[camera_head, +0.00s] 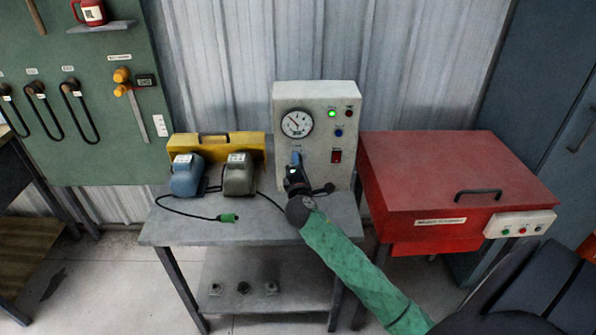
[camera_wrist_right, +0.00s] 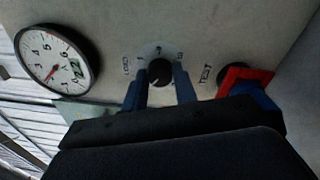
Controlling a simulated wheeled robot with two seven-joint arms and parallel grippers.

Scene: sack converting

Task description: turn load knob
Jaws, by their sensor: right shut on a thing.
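In the head view my right gripper (camera_head: 296,160) reaches the front of the box and hides the knob. My left gripper is not in view.
The box has a round gauge (camera_head: 297,124), a lit green lamp (camera_head: 331,114) and a red switch (camera_head: 336,156). It stands on a grey table (camera_head: 190,232) with blue (camera_head: 186,178) and grey (camera_head: 239,180) units. A red cabinet (camera_head: 440,170) stands close on the right.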

